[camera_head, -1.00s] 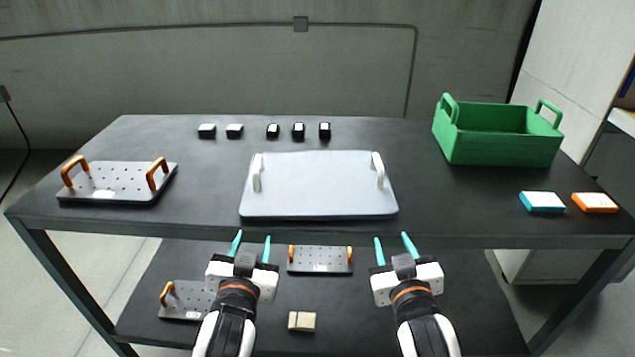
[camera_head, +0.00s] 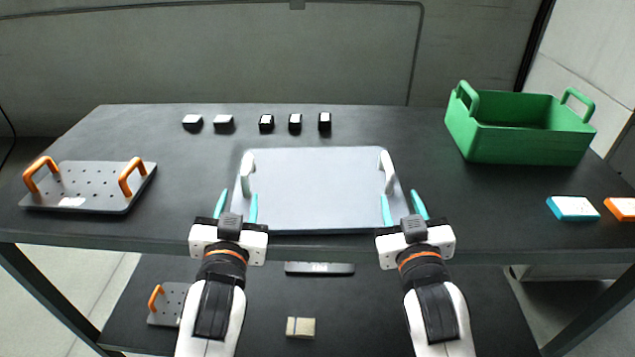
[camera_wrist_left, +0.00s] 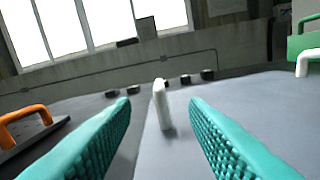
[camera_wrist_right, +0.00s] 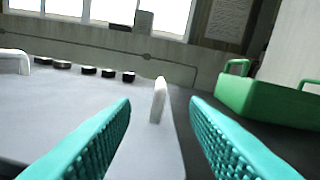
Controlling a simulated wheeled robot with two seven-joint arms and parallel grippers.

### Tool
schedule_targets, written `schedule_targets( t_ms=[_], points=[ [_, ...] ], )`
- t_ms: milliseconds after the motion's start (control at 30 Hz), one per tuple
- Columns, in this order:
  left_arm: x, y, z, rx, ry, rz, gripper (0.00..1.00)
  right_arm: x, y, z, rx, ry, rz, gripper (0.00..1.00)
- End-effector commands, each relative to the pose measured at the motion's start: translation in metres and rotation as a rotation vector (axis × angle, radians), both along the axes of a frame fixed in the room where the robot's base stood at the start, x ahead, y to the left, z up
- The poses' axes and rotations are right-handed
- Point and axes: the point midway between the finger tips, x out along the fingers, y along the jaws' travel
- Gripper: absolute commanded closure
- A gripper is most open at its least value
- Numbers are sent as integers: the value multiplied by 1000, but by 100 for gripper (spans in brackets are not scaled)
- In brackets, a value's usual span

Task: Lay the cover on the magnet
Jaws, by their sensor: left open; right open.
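A pale grey flat panel with two white handles, which looks like the cover, lies at the front middle of the dark table (camera_head: 318,190). Its left handle (camera_head: 247,174) stands ahead of my open left gripper (camera_head: 237,197), between the fingers in the left wrist view (camera_wrist_left: 161,105). Its right handle (camera_head: 388,172) stands ahead of my open right gripper (camera_head: 401,198), between the fingers in the right wrist view (camera_wrist_right: 158,100). Neither gripper touches a handle visibly. I cannot tell for sure which thing is the magnet; a perforated grey plate with orange handles (camera_head: 88,187) lies at left.
A green handled crate (camera_head: 530,143) stands at back right. A teal-and-white block (camera_head: 573,209) and an orange-and-white block (camera_head: 622,208) lie at right. Several small dark blocks (camera_head: 267,123) line the back. The lower shelf holds another orange-handled plate (camera_head: 170,303) and a tan block (camera_head: 301,327).

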Motion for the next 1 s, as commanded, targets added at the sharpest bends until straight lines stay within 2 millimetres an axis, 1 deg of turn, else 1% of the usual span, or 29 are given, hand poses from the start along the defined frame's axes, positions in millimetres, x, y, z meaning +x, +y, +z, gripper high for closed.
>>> schedule_targets(
  t_ms=[167, 400, 500, 600, 800, 1000],
  points=[
    [27, 2, 1, 0, -2, 1, 59, 27, 1, 1, -1, -1, -1, 59],
    [74, 3, 1, 1, -1, 1, 59, 74, 4, 1, -1, 0, -1, 59],
    [90, 4, 1, 2, 0, 1, 59, 90, 4, 1, -1, -1, -1, 59],
    [102, 5, 1, 0, 0, 1, 59, 102, 5, 1, -1, 0, -1, 59],
    [113, 5, 0, 0, 0, 1, 59, 113, 5, 0, 0, 0, 0, 59],
    [114, 5, 0, 0, 0, 1, 59, 114, 6, 0, 1, 0, 0, 59]
  ],
)
